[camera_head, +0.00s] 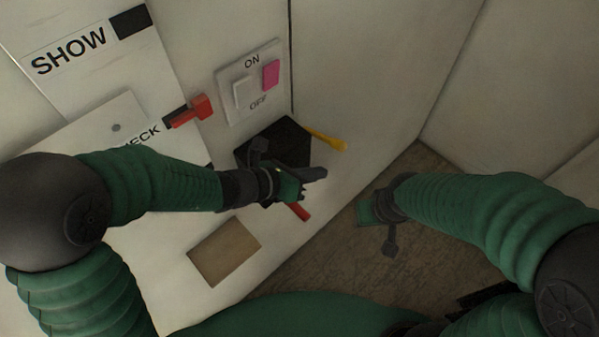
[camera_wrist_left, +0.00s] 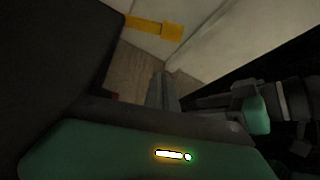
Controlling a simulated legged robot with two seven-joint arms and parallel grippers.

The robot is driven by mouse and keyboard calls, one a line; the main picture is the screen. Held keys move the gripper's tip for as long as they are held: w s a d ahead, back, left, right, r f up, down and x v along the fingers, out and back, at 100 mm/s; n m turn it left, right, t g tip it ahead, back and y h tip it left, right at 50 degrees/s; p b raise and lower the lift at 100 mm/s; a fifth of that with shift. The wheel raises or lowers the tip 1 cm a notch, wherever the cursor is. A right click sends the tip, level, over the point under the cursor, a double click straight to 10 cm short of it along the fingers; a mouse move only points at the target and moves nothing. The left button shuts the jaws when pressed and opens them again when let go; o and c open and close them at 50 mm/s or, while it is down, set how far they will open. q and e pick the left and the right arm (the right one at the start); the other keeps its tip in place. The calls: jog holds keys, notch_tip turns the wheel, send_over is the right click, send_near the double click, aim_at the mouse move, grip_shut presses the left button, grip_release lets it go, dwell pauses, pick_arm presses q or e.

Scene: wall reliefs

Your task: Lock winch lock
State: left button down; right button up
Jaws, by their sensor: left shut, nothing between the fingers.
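A black box (camera_head: 272,139), which looks like the winch, sits on the white wall panel. A yellow lever (camera_head: 328,141) sticks out from its right side, and it also shows at the top of the left wrist view (camera_wrist_left: 155,26). A red handle (camera_head: 300,211) shows below the box, partly behind my left gripper. I cannot tell which lever is the winch lock. My left gripper (camera_head: 318,174) is shut and empty in front of the box's lower part, below the yellow lever and apart from it; its fingers show in the left wrist view (camera_wrist_left: 162,92). My right gripper (camera_head: 378,212) hangs over the floor, its fingers unclear.
A switch plate marked ON and OFF (camera_head: 250,82) with a pink button is above the box. A red lever (camera_head: 190,111) is by the CHECK panel. A brown square (camera_head: 224,252) lies low on the wall. Brown floor (camera_head: 340,245) is open between the walls.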

aim_at(321, 138)
pick_arm(q)
jog(key=w+d+r+p, duration=0.2)
jog(key=w+d, duration=0.1)
jog(key=shift+p, duration=0.35)
jog(key=shift+w, duration=0.1)
